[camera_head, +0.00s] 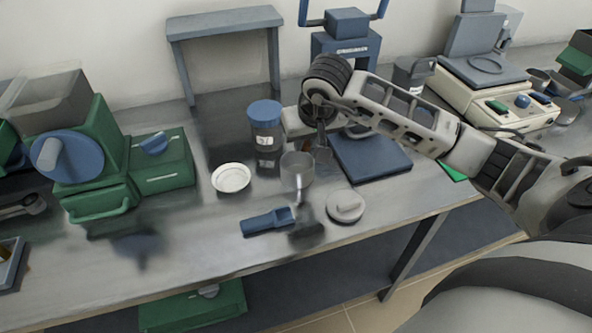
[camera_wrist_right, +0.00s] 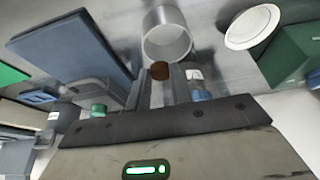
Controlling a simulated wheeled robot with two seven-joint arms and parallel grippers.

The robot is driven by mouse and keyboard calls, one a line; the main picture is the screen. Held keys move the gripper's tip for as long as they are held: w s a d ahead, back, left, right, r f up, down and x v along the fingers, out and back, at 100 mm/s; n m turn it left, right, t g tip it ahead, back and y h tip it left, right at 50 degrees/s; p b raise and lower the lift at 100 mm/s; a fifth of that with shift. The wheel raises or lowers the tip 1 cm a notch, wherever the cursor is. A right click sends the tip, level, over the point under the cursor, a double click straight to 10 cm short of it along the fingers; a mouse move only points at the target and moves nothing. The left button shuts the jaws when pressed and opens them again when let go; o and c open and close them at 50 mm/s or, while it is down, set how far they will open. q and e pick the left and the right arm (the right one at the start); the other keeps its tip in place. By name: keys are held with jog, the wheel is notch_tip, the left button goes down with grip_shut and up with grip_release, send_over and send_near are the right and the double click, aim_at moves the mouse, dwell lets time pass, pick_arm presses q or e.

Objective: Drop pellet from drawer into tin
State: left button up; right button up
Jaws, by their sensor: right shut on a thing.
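My right gripper (camera_head: 322,152) reaches in from the right and points down beside the upper right of the grey metal tin (camera_head: 297,180). In the right wrist view it is shut on a small brown pellet (camera_wrist_right: 160,70) held between the fingertips. The open round mouth of the tin (camera_wrist_right: 167,42) shows just beyond the pellet; I cannot tell whether the pellet is over it. The green drawer (camera_head: 103,205) with a bar handle is at the front of the green machine on the left. My left gripper is not in view.
A white dish (camera_head: 231,178), a blue-lidded jar (camera_head: 265,128), a blue scoop (camera_head: 267,221) and a round grey lid (camera_head: 345,206) stand close around the tin. A dark blue plate (camera_head: 372,160) lies to its right. The front left of the bench is mostly clear.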

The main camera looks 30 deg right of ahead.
aim_at(306, 155)
notch_tip(306, 155, down, 4)
jog(key=shift+r+b, duration=0.25)
jog(key=shift+b, duration=0.55)
jog(key=shift+f, duration=0.4)
jog(key=o, duration=1)
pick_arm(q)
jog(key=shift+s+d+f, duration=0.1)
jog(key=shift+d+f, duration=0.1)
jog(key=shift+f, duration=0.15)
pick_arm(e)
jog(key=shift+r, duration=0.15)
pick_arm(q)
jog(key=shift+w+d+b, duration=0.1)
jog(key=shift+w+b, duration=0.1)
jog(key=shift+b, duration=0.3)
pick_arm(e)
jog(key=v, duration=1.5)
jog(key=shift+s+a+r, duration=0.1)
jog(key=shift+s+r, duration=0.2)
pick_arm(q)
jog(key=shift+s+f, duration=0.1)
